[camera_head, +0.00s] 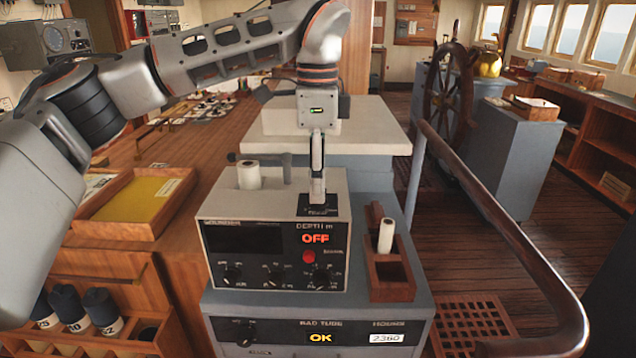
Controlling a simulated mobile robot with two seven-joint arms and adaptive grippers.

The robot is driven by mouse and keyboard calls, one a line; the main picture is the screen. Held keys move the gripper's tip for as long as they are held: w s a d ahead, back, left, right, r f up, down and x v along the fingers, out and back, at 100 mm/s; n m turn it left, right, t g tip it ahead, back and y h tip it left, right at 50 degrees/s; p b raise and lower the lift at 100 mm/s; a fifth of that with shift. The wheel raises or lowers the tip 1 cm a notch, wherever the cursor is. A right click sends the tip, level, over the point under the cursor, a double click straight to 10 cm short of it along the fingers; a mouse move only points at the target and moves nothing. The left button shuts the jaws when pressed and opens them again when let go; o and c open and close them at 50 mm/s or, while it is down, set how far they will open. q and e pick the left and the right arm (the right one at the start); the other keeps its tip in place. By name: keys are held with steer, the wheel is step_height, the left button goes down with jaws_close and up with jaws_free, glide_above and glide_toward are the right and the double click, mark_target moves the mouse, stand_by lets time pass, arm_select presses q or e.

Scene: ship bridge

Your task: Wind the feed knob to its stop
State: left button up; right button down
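A beige echo sounder (272,240) stands on a grey cabinet, its front marked DEPTH m with a lit red OFF, a red button and several black knobs. On its top, at the right, is a black labelled plate (318,211). My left gripper (318,196) points straight down onto this plate, its fingers seen edge-on. The gap between the fingers does not show, and any feed knob there is hidden behind them. A white paper roll (248,176) stands on the sounder's top left, beside a grey lever (262,158). My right gripper is not in view.
A wooden holder (388,270) with another white roll (386,235) sits right of the sounder. The cabinet (225,308) shows OK and 2360. A wooden handrail (500,230) curves along the right. A wooden tray (135,205) lies left, under my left arm.

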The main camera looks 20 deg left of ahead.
arm_select(q)
steer(key=shift+f, duration=0.7)
steer(key=c, duration=1.1)
steer(key=shift+c, duration=0.2)
steer(key=shift+m, duration=0.3)
